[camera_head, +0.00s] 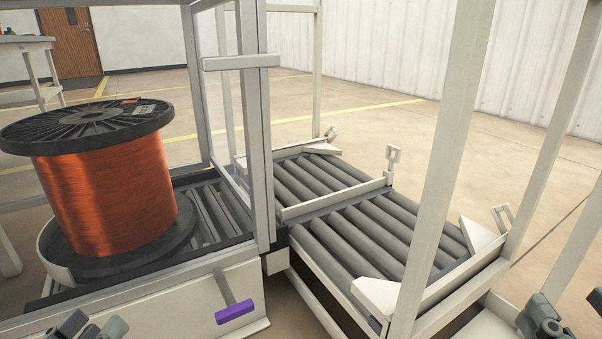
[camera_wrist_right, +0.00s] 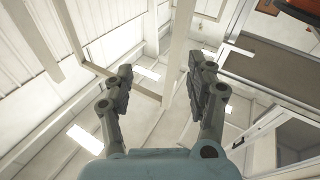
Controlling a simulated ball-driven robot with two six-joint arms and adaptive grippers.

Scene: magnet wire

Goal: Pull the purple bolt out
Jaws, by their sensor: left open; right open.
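The purple bolt (camera_head: 236,312) has a purple handle on a grey rod. The rod runs up and back to the white side panel below the spool's roller bed. My left gripper (camera_head: 88,329) shows at the bottom left edge of the head view, left of the bolt and apart from it, partly cut off. My right gripper (camera_head: 541,326) is at the bottom right of the head view, far from the bolt. In the right wrist view my right gripper (camera_wrist_right: 160,88) is open, with nothing between its fingers. The bolt does not show there.
A large copper wire spool (camera_head: 105,190) stands on the left rollers inside a grey frame. A second roller conveyor (camera_head: 385,235) with white frame posts (camera_head: 445,165) lies to the right. White wedge blocks (camera_head: 378,296) sit at its corners. Open floor lies beyond.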

